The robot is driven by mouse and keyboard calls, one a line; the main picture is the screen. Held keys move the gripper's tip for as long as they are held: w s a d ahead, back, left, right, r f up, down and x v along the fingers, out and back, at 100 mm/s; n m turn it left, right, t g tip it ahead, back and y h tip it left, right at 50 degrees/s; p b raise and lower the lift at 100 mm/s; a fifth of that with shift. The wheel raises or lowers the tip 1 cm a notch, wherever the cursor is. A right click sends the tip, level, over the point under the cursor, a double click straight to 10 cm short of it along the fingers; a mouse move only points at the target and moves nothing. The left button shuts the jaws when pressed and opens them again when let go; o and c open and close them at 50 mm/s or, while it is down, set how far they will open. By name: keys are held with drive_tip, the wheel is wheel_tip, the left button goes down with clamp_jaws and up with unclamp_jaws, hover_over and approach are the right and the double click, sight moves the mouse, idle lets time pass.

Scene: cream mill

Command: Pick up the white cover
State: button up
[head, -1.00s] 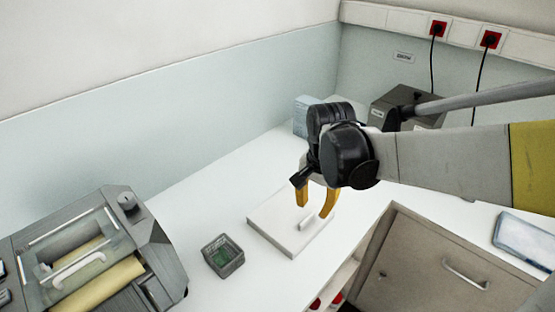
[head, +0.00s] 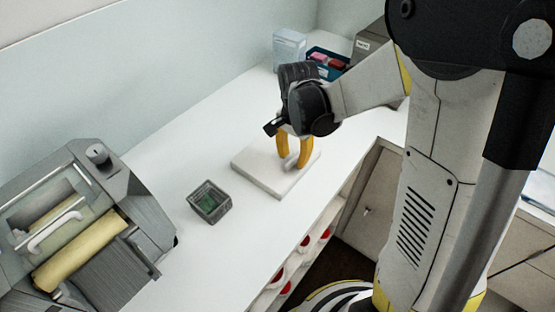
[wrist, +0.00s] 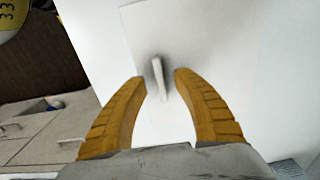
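The white cover (head: 252,167) is a flat square slab with a small raised bar handle (head: 290,163). It lies on the white counter. My gripper (head: 291,164) points down over it with yellow fingers. In the wrist view the cover (wrist: 178,38) lies under the fingers, and its handle (wrist: 159,78) stands between the two fingertips. The gripper (wrist: 160,80) is open, with a gap showing on both sides of the handle.
A small dark square container (head: 209,203) stands left of the cover on the counter (head: 150,180). A grey machine with a yellow roller (head: 80,255) is at far left. A blue bin with red items (head: 328,62) and a pale box (head: 289,48) stand behind. Open shelves lie below the counter edge.

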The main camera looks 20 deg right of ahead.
drive_tip(key=shift+f, duration=0.95)
drive_tip(key=shift+r, duration=0.1)
drive_tip(key=shift+c, duration=0.5)
clamp_jaws()
drive_tip(key=shift+r, duration=0.1)
